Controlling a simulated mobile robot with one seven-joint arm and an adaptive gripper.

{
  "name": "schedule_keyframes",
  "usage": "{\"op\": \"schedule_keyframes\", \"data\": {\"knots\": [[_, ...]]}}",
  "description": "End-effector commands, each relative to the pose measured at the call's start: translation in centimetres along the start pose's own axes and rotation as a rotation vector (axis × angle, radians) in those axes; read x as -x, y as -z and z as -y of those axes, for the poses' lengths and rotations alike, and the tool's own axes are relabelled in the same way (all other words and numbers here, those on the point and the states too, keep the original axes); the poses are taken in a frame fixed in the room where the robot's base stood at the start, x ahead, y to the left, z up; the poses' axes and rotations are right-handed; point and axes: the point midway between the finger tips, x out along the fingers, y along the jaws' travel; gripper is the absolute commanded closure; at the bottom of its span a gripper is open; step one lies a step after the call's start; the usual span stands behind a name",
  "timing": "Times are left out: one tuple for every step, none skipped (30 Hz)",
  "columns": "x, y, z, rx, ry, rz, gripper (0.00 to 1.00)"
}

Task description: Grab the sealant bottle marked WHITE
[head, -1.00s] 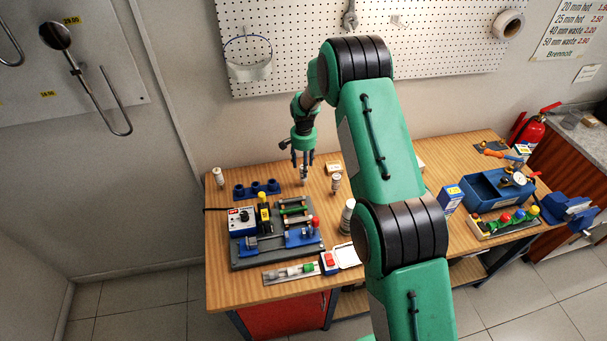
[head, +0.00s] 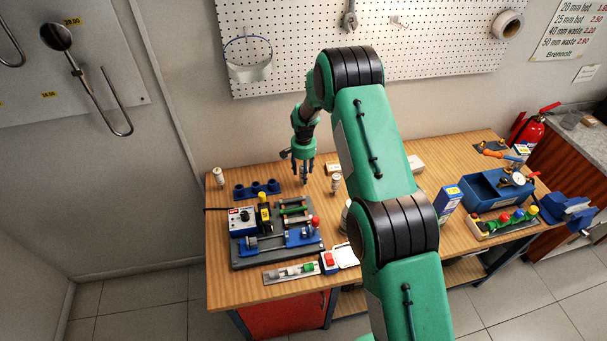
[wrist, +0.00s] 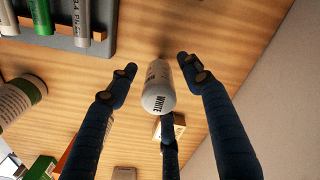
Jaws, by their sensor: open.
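The sealant bottle marked WHITE (wrist: 158,90) is a white bottle with dark lettering, standing on the wooden bench in the wrist view. My gripper (wrist: 156,68) is open, with its dark blue fingers spread around the bottle and gaps showing on the left and right. The third finger is below the bottle in the wrist view. In the head view my gripper (head: 304,178) points down over the back of the bench, and its fingers mostly hide the bottle. Similar small white bottles stand at the back left (head: 218,178) and just right of my gripper (head: 336,183).
A blue holder (head: 257,189) stands left of my gripper. A grey fixture board (head: 240,262) with tools lies in front of it. A larger bottle with a green band (wrist: 18,98) is at the wrist view's left. A blue bin (head: 490,192) stands at the right.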

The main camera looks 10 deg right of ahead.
Motion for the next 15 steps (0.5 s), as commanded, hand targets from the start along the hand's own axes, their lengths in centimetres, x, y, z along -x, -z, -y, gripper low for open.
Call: {"op": "schedule_keyframes", "data": {"knots": [[-0.5,-0.1,0.0,0.000,-0.001,0.001,0.50],[-0.8,-0.1,0.0,0.000,-0.001,0.001,0.50],[-1.2,-0.1,-0.1,0.000,-0.001,0.002,0.50],[-1.6,-0.2,-0.1,0.000,-0.001,0.002,0.50],[-1.9,-0.1,-0.1,0.000,-0.001,0.002,0.50],[-2.2,-0.1,-0.1,0.000,-0.001,0.002,0.50],[-2.4,-0.1,-0.1,0.000,-0.001,0.001,0.50],[-2.6,-0.1,0.0,0.000,0.000,0.001,0.50],[-2.9,-0.1,0.0,0.000,0.000,0.000,0.50],[-3.1,-0.1,0.0,0.000,0.000,0.000,0.50],[-3.2,-0.1,0.0,0.000,0.000,0.000,0.50],[-3.3,-0.1,0.0,0.000,0.000,0.000,0.50],[-3.3,-0.1,0.0,0.000,0.000,-0.001,0.50],[-3.4,-0.1,0.0,0.000,0.001,-0.001,0.50],[-3.4,-0.1,0.0,0.000,0.001,-0.001,0.50]]}}
